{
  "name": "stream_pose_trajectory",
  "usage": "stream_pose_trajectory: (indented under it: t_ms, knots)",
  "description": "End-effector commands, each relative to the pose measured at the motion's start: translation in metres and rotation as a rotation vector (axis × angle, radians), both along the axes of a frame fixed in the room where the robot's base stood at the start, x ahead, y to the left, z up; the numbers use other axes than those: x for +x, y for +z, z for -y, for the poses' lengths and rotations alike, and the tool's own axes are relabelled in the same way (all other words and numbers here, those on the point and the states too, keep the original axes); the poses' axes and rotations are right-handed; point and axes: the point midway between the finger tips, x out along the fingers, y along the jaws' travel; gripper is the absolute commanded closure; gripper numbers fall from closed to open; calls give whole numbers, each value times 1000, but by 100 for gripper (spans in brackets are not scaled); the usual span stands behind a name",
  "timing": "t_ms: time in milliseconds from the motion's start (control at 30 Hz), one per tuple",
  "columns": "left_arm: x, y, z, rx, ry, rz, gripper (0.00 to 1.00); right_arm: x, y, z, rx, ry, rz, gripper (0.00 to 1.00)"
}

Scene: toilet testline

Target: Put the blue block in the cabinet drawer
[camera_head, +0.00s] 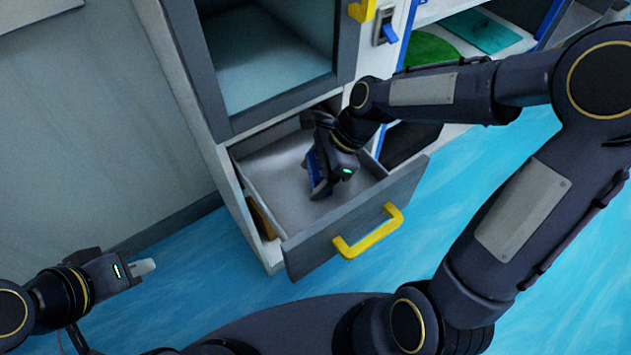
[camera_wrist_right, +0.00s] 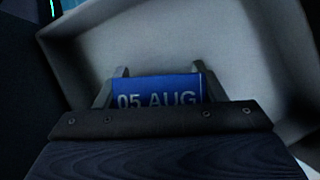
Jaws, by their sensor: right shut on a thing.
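The cabinet drawer (camera_head: 360,222) is pulled open below the cabinet, with a yellow handle (camera_head: 368,232) on its front. My right gripper (camera_head: 318,180) is inside the drawer opening, shut on the blue block (camera_head: 312,168). In the right wrist view the blue block (camera_wrist_right: 158,90) shows the text "05 AUG" between the two fingers, with the pale drawer interior beyond it. I cannot tell whether the block touches the drawer floor. My left gripper (camera_head: 146,267) is at the lower left, away from the cabinet; its finger gap is not clear.
Above the drawer is an open cabinet compartment (camera_head: 265,60) with a grey frame. Shelves with a green item (camera_head: 430,50) and a teal item (camera_head: 480,32) stand at the upper right. The blue floor (camera_head: 220,270) is clear before the drawer.

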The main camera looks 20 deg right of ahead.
Motion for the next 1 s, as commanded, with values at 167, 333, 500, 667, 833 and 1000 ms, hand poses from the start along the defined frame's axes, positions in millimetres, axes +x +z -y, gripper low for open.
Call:
stream_pose_trajectory:
  t_ms: [167, 333, 500, 667, 833, 1000]
  knots:
    - [0, -10, 0, 0, 0, 0, 100, 0, -29, 1, 0, -2, -5, 64]
    - [0, -9, 0, 0, 0, 0, 100, 0, -28, 1, 0, -1, -2, 64]
    - [0, -10, 0, 0, 0, 0, 100, 0, -31, 1, 0, 0, -1, 64]
    - [0, -10, 0, 0, 0, 0, 100, 0, -32, 1, 0, 0, -2, 22]
    - [0, -10, 0, 0, 0, 0, 100, 0, -31, 1, 0, 0, -1, 15]
    - [0, -9, 0, 0, 0, 0, 100, 0, -30, 1, 0, -1, -2, 15]
